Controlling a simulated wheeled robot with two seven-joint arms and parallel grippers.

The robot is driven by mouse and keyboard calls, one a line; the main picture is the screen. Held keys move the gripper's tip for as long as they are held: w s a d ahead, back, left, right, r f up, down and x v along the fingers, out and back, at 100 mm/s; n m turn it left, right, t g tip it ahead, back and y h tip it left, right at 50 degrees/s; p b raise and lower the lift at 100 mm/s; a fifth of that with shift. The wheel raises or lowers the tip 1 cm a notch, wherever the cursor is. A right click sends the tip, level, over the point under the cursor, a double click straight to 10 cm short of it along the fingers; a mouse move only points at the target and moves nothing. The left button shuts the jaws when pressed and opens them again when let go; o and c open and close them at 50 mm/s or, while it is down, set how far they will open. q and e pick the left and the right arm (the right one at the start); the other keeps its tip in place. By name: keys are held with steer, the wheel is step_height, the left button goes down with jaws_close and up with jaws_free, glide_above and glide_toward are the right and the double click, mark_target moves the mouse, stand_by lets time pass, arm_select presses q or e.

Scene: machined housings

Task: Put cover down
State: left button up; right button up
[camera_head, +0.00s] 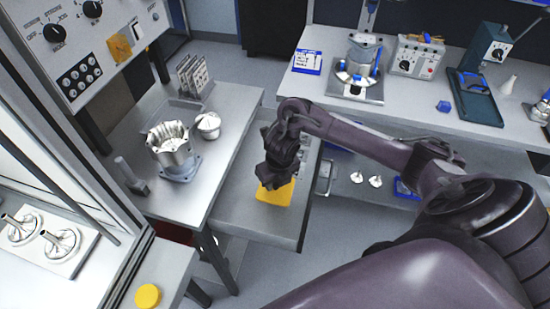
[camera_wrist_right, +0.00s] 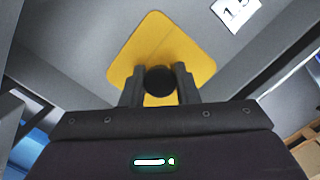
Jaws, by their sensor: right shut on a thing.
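The cover is a flat yellow plate with rounded corners and a round black knob. In the head view the yellow cover (camera_head: 277,194) shows below my right gripper (camera_head: 268,180), over the open grey drawer (camera_head: 240,217). In the right wrist view the cover (camera_wrist_right: 165,50) lies beyond the fingers, and my right gripper (camera_wrist_right: 158,82) is shut on its black knob (camera_wrist_right: 160,80). I cannot tell whether the cover touches the drawer floor. My left gripper is in neither view.
A grey table (camera_head: 225,120) at the left holds a machined housing (camera_head: 175,150) and a small round metal part (camera_head: 208,125). A white label (camera_wrist_right: 236,12) lies beyond the cover. A workbench (camera_head: 300,88) with equipment stands behind. The drawer's near part is clear.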

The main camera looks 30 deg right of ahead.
mark_target(276, 191)
steer(key=shift+f, duration=3.2)
steer(key=shift+f, duration=0.2)
steer(key=o, duration=1)
steer(key=shift+r, duration=0.1)
steer(key=shift+o, duration=0.2)
